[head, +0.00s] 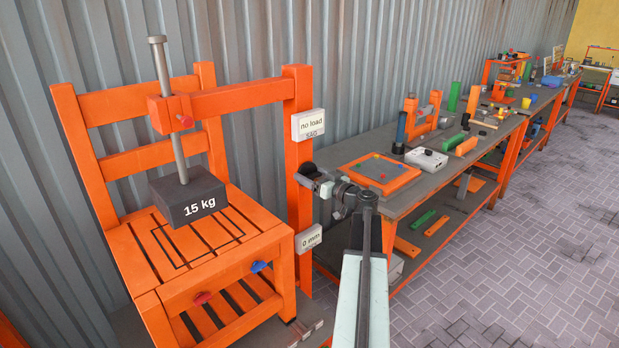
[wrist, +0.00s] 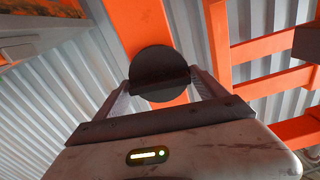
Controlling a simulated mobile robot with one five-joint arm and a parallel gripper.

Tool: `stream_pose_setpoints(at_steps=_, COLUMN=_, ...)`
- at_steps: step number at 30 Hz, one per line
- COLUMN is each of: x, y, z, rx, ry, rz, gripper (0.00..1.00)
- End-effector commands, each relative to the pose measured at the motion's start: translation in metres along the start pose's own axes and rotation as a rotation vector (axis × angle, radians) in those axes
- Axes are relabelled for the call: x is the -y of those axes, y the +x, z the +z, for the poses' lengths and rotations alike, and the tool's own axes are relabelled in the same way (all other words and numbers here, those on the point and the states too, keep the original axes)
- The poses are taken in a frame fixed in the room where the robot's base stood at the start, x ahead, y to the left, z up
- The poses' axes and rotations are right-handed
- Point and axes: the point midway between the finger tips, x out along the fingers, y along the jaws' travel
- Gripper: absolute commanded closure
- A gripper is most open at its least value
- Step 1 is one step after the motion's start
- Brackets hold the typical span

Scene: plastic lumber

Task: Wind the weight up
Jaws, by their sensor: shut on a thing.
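The dark grey weight (head: 187,197), marked "15 kg", sits on the lower end of a steel rod (head: 168,105) over the orange chair's slatted seat (head: 152,262). It appears raised above a square outline drawn on the seat. The rod runs through an orange block with a red knob (head: 184,119) on a beam from the upright post (head: 298,120). A dark round crank knob (head: 308,169) is on this post. My gripper (head: 318,184) is shut on the knob. In the wrist view, the dark disc-shaped knob (wrist: 158,66) with its crossbar is between the two fingers (wrist: 160,88).
A long workbench (head: 400,200) with many parts runs right. The paved floor (head: 510,255) is clear.

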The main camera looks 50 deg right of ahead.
Motion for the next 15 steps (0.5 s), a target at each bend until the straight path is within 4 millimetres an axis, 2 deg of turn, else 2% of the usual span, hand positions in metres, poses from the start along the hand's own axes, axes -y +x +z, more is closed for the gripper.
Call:
stream_pose_setpoints(at_steps=5, x=0.0006, y=-0.0002, z=0.0, rx=0.0, ry=-0.112, rz=0.0, gripper=0.59)
stream_pose_setpoints(at_steps=12, x=0.0003, y=-0.0004, z=0.0001, rx=0.0, ry=-0.121, rz=0.0, gripper=0.59)
stream_pose_setpoints(at_steps=13, x=0.0002, y=-0.0004, z=0.0001, rx=0.0, ry=-0.121, rz=0.0, gripper=0.16)
stream_pose_setpoints(at_steps=14, x=0.0002, y=-0.0004, z=0.0001, rx=0.0, ry=-0.12, rz=0.0, gripper=0.07)
stream_pose_setpoints(at_steps=15, x=0.0002, y=-0.0005, z=0.0001, rx=0.0, ry=-0.12, rz=0.0, gripper=0.05)
